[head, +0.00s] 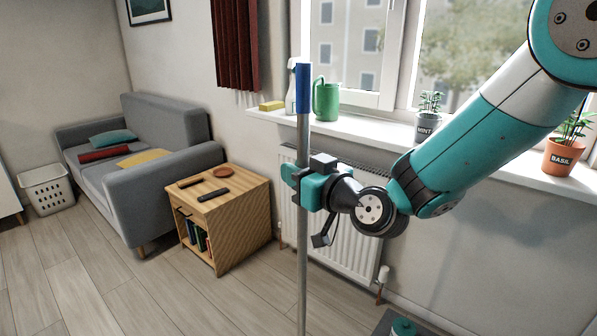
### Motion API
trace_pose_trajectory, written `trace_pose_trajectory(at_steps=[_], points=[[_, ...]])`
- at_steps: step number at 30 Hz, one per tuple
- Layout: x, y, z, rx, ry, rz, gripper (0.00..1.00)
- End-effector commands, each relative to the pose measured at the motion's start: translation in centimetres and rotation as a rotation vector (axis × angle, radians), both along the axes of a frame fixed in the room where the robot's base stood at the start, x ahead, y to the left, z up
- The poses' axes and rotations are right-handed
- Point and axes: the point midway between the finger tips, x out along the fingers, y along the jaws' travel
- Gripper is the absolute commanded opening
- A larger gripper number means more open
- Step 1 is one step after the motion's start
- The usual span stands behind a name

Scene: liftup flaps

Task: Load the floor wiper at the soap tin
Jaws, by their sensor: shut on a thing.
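The floor wiper (302,255) is a long grey pole with a blue grip at its top. It stands about upright in the middle of the head view; its lower end is below the picture, so its head is hidden. My gripper (303,186) is shut on the pole, a little below the blue grip. I cannot make out the soap tin for certain. A small teal round thing (403,327) shows at the bottom edge, cut off, by a dark grey surface; I cannot tell what it is.
A wooden side table (240,213) with remotes stands left of the pole, before a grey sofa (165,190). A white radiator (345,235) and a windowsill (380,135) with a green can (326,101) and potted herbs are behind. The floor at lower left is clear.

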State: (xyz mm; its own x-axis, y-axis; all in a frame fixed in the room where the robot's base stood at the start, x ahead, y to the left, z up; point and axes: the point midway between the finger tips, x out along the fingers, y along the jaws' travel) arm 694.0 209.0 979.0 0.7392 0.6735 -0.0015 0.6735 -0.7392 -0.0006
Motion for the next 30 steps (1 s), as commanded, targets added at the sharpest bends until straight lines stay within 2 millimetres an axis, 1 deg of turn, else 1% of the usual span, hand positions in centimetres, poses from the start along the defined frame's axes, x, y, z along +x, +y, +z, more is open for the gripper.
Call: trace_pose_trajectory(at_steps=[24,30], points=[[0.01,0.03,-0.76,0.002,-0.002,0.0,0.01],[0.02,0.02,-0.69,0.002,-0.002,0.0,0.01]])
